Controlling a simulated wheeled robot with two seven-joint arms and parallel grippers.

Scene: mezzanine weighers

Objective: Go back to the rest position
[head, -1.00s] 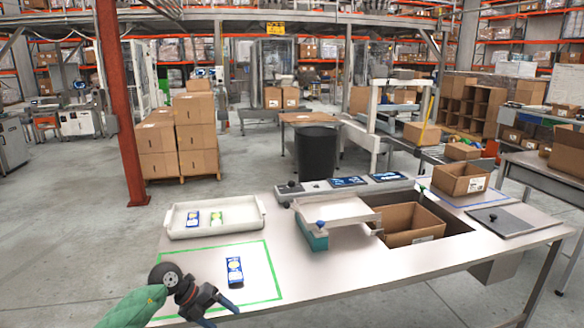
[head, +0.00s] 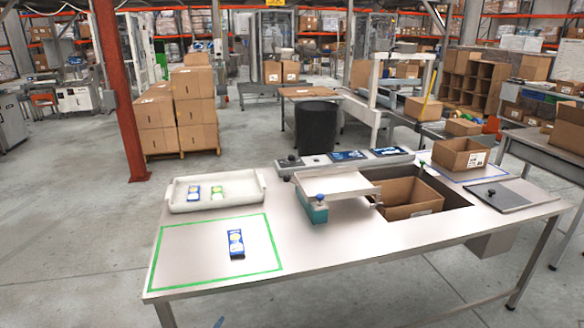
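A blue and white packet (head: 236,243) lies alone inside the green outlined area (head: 160,257) on the left of the table (head: 345,250). Nothing touches it. A white tray (head: 178,205) behind it holds a blue packet (head: 193,193) and a green and white packet (head: 218,191). Only a small blue tip of what looks like my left gripper (head: 219,322) shows at the bottom edge, below the table's front edge and clear of everything; its opening is hidden. My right gripper is not in view.
A weigher with a flat plate (head: 333,186) stands mid-table. An open cardboard box (head: 411,212) sits in the recess to its right. Another box (head: 461,158) stands at the back right. A dark flat panel (head: 495,196) lies at the right. The table's front strip is clear.

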